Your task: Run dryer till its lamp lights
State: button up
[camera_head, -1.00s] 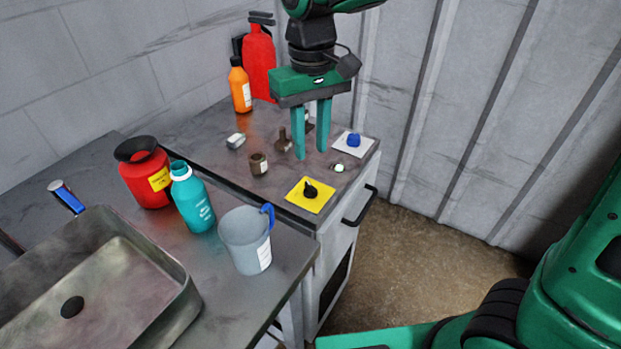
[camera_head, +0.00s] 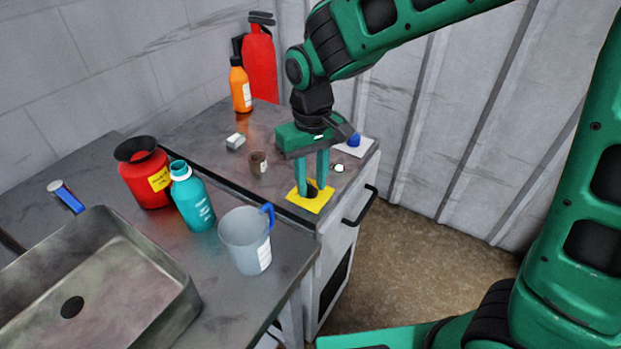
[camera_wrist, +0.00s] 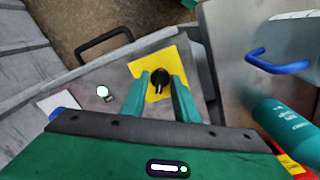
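The dryer's metal top (camera_head: 205,135) carries a black knob (camera_head: 311,191) on a yellow plate (camera_head: 318,202), near its front edge. A small round lamp (camera_head: 339,168) behind it looks pale white; it also looks bright white in the wrist view (camera_wrist: 103,91). A blue knob (camera_head: 353,140) sits on a white plate (camera_head: 367,148) farther back. My gripper (camera_head: 312,188) points down at the yellow plate, with one finger on either side of the black knob. In the wrist view the black knob (camera_wrist: 160,79) lies between the spread fingertips, with gaps showing; contact is not visible.
A brown jar (camera_head: 258,163) and a small pale block (camera_head: 235,141) stand left of my gripper. An orange bottle (camera_head: 240,88) and red extinguisher (camera_head: 261,62) are behind. On the nearer counter are a red container (camera_head: 147,180), teal bottle (camera_head: 193,203), grey jug (camera_head: 245,240) and sink (camera_head: 110,290).

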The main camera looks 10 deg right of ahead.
grip_shut()
jog(key=shift+n, duration=0.3)
jog(key=n, duration=0.5)
jog(key=shift+w+d, duration=0.15)
jog(key=n, duration=0.6)
jog(key=shift+w+d, duration=0.1)
jog(key=shift+w, duration=0.05)
jog(key=shift+r, duration=0.1)
dwell(0.4)
